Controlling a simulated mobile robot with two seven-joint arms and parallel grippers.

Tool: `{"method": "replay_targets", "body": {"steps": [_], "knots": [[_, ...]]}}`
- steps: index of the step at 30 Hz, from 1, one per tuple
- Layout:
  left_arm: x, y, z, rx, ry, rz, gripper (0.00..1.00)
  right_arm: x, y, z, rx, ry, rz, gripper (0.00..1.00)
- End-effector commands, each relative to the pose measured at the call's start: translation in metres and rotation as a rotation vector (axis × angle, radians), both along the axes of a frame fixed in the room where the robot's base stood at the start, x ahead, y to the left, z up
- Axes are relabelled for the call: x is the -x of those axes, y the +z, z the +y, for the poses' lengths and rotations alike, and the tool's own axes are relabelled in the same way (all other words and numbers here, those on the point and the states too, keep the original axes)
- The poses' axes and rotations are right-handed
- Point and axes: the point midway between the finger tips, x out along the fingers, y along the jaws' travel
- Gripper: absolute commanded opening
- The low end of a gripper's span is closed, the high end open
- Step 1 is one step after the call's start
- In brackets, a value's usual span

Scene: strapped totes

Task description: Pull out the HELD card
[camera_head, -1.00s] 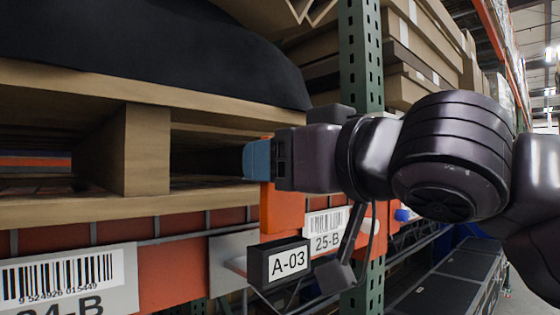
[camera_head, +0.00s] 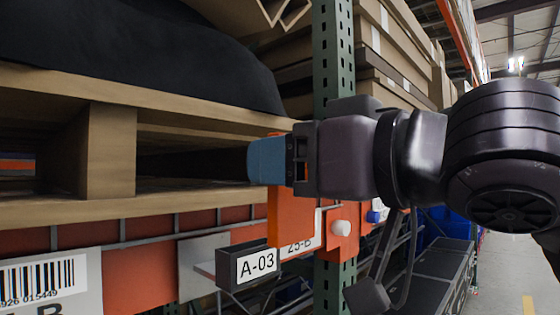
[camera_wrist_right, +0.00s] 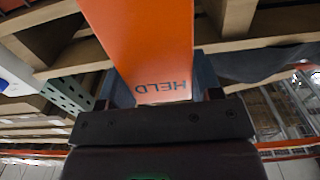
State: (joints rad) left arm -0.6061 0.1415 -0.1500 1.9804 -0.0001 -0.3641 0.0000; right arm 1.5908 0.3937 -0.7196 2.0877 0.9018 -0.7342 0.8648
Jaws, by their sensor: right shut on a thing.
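The orange HELD card (camera_head: 288,215) hangs upright below the blue fingertips of my right gripper (camera_head: 268,161), which is shut on its upper end. In the right wrist view the card (camera_wrist_right: 142,40) runs between the fingers (camera_wrist_right: 162,85), with the word HELD upside down. In the head view the card overlaps the upper right corner of the black holder labelled A-03 (camera_head: 225,270). Its lower edge shows near the holder's top; whether they touch I cannot tell. My left gripper is not in view.
A wooden pallet (camera_head: 108,150) with a dark covered load (camera_head: 150,50) sits on the shelf behind. The orange shelf beam (camera_head: 140,270) carries barcode labels. A green perforated upright (camera_head: 333,60) stands behind the gripper. An aisle opens at right.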

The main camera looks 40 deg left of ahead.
Motion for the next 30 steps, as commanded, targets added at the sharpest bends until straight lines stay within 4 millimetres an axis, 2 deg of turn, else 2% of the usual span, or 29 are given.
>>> {"method": "replay_targets", "body": {"steps": [18, 30], "knots": [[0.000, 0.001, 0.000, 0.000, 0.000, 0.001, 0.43, 0.002, 0.000, -0.034, 0.000, -0.001, -0.001, 0.30], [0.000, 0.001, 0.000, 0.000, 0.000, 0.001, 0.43, 0.003, 0.000, -0.038, 0.000, 0.000, -0.001, 0.30]]}}
